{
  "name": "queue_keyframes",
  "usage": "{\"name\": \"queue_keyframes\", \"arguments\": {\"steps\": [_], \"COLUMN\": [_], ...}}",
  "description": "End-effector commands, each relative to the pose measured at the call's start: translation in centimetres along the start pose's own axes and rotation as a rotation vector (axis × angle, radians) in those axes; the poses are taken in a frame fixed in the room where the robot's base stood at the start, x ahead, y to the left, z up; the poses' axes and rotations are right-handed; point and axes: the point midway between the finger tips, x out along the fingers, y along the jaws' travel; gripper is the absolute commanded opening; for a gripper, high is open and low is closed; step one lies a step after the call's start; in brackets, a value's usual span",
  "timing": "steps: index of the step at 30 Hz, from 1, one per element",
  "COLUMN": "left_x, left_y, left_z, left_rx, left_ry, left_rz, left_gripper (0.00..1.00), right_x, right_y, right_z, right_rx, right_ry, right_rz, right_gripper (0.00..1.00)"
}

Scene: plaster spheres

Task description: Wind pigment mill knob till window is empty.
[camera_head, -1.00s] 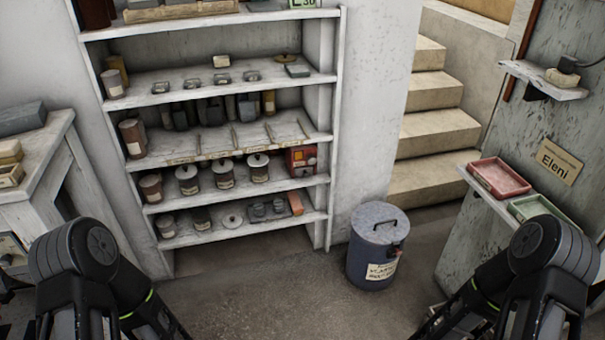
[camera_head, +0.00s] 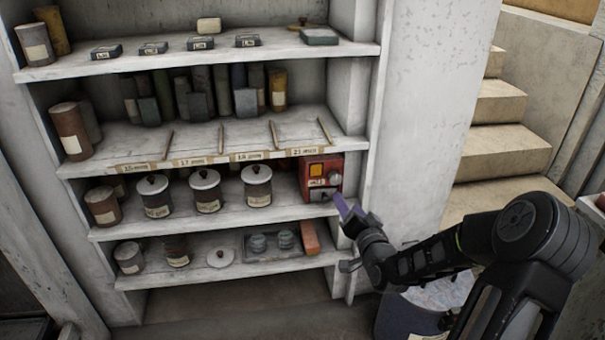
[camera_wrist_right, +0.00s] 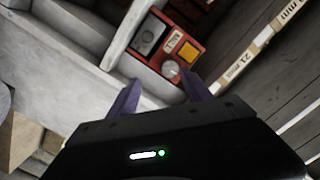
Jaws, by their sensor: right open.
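The pigment mill (camera_head: 318,168) is a small red box at the right end of a shelf. It also shows in the right wrist view (camera_wrist_right: 150,60), tilted by the camera angle. Its square window (camera_wrist_right: 189,51) is orange. Its round grey knob (camera_wrist_right: 170,68) sits on the front, beside the window. My right gripper (camera_head: 345,228) is in front of the shelf edge, just below and right of the mill. In the right wrist view its two purple fingers (camera_wrist_right: 160,92) are apart and empty, with the knob beyond them, not touched. My left gripper is out of view.
Lidded jars (camera_head: 205,190) stand left of the mill on the same shelf. A reddish block (camera_head: 310,238) lies on the shelf below. The shelf's white side post (camera_head: 362,150) is close right of the mill. A grey bin (camera_head: 400,318) stands under my right arm.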

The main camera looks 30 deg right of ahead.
Motion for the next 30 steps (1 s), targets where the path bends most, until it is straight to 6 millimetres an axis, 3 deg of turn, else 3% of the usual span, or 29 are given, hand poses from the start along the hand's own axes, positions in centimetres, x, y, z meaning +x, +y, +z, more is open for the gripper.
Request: {"name": "queue_keyframes", "arguments": {"steps": [4, 17, 30], "left_x": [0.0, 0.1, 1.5], "left_y": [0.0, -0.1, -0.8], "left_z": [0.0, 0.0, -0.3], "left_rx": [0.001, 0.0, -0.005], "left_ry": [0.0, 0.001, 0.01], "left_rz": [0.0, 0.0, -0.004], "left_gripper": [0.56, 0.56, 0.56], "right_x": [0.0, 0.4, 6.2], "right_y": [-1.1, -1.0, -1.2], "right_z": [-1.4, -1.4, -1.6], "right_rx": [0.048, 0.064, 0.064], "right_ry": [0.055, 0.056, 0.055], "right_rz": [-0.047, -0.047, -0.047], "right_gripper": [0.57, 0.57, 0.57]}}
